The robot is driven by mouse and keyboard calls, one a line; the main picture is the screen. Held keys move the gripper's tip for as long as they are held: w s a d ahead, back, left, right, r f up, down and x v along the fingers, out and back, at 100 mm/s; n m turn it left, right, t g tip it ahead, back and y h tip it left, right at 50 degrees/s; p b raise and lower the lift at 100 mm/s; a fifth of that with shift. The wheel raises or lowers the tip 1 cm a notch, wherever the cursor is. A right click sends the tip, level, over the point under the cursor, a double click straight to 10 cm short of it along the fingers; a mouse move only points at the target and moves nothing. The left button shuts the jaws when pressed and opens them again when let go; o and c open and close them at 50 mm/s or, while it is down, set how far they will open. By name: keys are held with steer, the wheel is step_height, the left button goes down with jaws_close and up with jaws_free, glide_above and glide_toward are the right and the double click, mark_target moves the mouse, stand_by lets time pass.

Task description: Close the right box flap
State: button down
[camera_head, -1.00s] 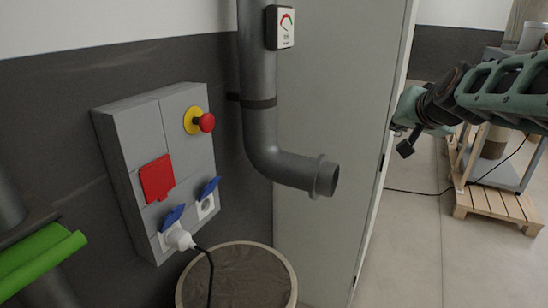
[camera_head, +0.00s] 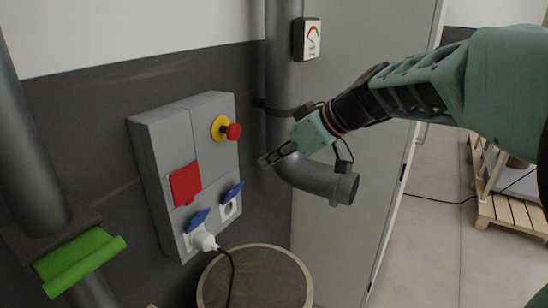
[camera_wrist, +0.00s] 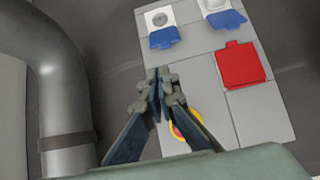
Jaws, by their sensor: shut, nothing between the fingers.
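A grey wall box (camera_head: 165,150) carries two blue flaps. The right flap (camera_head: 233,190) stands open above a white socket (camera_head: 228,208) with no plug in it. In the wrist view, turned about upside down, this flap (camera_wrist: 165,38) is the left one. The left flap (camera_head: 197,219) is open over a socket holding a white plug (camera_head: 204,241). My gripper (camera_head: 270,158) is shut and empty. It is in front of the box's right side, above and right of the right flap and apart from it. In the wrist view the fingertips (camera_wrist: 159,82) sit below the flap.
A grey pipe (camera_head: 318,178) bends close beneath and beside my gripper. The box also bears a red cover (camera_head: 185,184) and a red knob on yellow (camera_head: 233,131). A round barrel (camera_head: 258,275) stands below. A black cable hangs from the plug. A green part (camera_head: 78,262) is at lower left.

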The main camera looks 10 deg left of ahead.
mark_target(234, 192)
steer(key=shift+n, duration=0.3)
steer(key=x, duration=0.3)
steer(key=p+x, duration=0.1)
steer(key=x, duration=0.6)
steer(key=shift+s+a+p, duration=0.3)
steer(key=shift+s+a, duration=0.05)
steer(key=shift+a, duration=0.1)
steer(key=shift+f+b, duration=0.15)
steer(key=shift+b, duration=0.5)
steer(key=shift+f+b, duration=0.1)
steer(key=shift+b, duration=0.45)
steer(key=shift+s+d+y+b, duration=0.1)
steer(key=shift+d+y+b, duration=0.25)
steer(key=shift+b, duration=0.3)
steer(key=shift+a, duration=0.1)
